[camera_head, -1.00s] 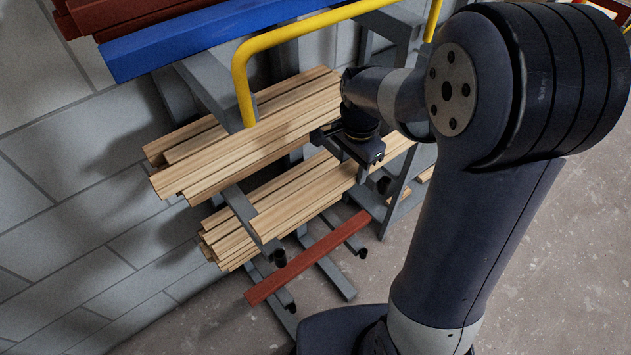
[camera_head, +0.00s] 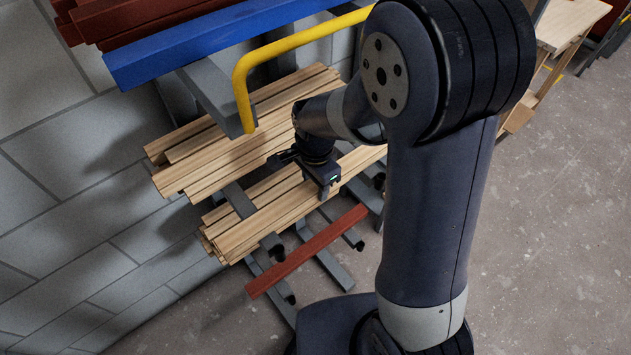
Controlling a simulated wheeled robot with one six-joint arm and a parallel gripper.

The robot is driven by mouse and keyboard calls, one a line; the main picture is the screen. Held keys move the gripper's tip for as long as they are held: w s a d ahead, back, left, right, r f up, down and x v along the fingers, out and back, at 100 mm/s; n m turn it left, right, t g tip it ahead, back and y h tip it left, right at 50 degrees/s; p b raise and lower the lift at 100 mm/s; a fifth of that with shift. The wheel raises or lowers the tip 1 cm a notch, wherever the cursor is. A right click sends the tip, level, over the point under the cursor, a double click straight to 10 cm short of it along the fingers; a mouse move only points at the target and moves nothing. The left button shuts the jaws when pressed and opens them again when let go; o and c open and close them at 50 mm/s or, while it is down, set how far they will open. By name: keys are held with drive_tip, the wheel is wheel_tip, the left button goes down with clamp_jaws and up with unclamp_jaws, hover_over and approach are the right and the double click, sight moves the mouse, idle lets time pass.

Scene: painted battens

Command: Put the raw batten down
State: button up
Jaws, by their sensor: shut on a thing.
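My gripper (camera_head: 325,183) is at the lower arm of the rack, pointing down, and is shut on a raw batten (camera_head: 268,215). The batten is pale bare wood and runs along the front of the lower stack of raw battens (camera_head: 232,209). Its left end is about level with the ends of that stack. My gripper and wrist hide part of its length. I cannot tell whether the batten touches the stack or is slightly above it.
A grey rack with a yellow rail (camera_head: 290,40) stands against the block wall (camera_head: 60,180). Another raw stack (camera_head: 220,150) lies just above. Blue (camera_head: 190,45) and red battens lie higher; one red batten (camera_head: 308,250) lies below. Bare floor (camera_head: 560,230) is right.

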drive_tip(key=shift+f, duration=0.1)
drive_tip(key=o, duration=1.2)
drive_tip(key=shift+o, duration=0.2)
drive_tip(key=shift+r+b, duration=0.35)
drive_tip(key=shift+r, duration=3.5)
drive_tip(key=shift+s, duration=0.1)
